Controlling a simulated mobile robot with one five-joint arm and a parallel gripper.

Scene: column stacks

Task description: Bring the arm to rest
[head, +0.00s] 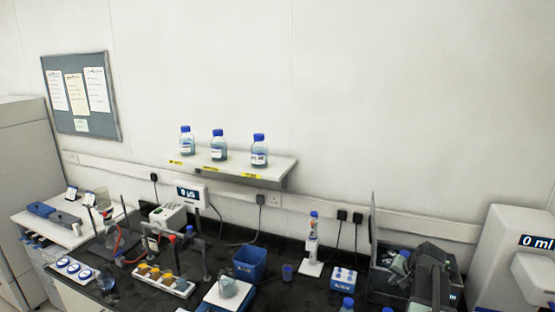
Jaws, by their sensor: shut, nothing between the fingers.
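I cannot tell exactly what this form is.
A wall shelf (277,172) carries three blue-capped bottles. Along the bench stand a rack with orange-topped items (163,281), a blue bin (250,263), a beaker on a white device (228,288), and a white stand (312,255). A large white unit (500,255) stands at right.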

